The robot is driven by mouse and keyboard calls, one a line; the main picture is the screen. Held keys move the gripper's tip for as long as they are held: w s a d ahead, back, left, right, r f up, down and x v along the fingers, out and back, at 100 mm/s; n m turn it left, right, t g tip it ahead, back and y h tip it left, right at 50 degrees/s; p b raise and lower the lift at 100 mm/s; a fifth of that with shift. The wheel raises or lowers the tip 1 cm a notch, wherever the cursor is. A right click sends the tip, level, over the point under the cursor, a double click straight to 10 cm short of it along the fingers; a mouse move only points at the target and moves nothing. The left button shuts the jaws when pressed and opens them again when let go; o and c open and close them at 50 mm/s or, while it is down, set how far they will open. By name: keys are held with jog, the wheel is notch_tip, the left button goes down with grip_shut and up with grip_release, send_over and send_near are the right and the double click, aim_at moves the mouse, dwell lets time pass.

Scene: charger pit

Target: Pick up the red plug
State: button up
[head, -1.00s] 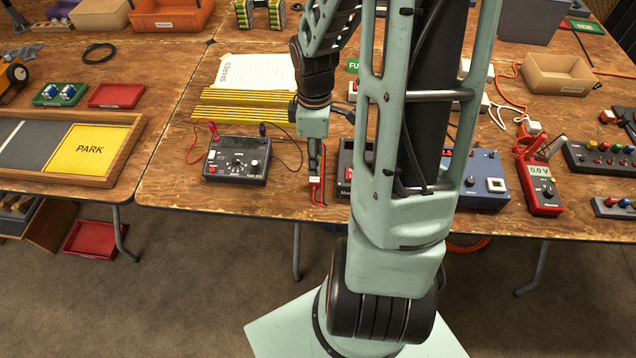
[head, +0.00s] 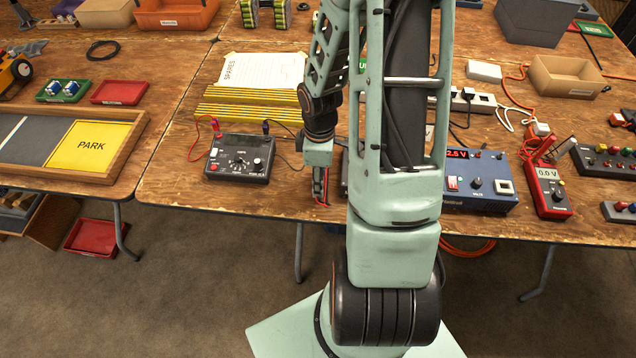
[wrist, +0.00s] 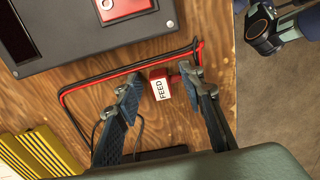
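The red plug (wrist: 158,75) has a white label reading FEED and lies on the wooden table in the wrist view, with a red and black cable near it. My gripper (wrist: 160,80) is open, with one finger on each side of the plug. The right fingertip is close against the plug's red end; I cannot tell if it touches. A gap shows at the left finger. In the head view my gripper (head: 320,187) is low over the table near its front edge, and it hides most of the plug there.
A dark meter box (head: 240,159) stands left of my gripper, with yellow strips (head: 245,112) behind it. A dark panel with a red part (wrist: 80,25) lies close to the plug. A blue supply (head: 481,190) and a red multimeter (head: 551,190) stand to the right.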

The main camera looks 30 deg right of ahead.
grip_shut()
jog(key=shift+r, duration=0.25)
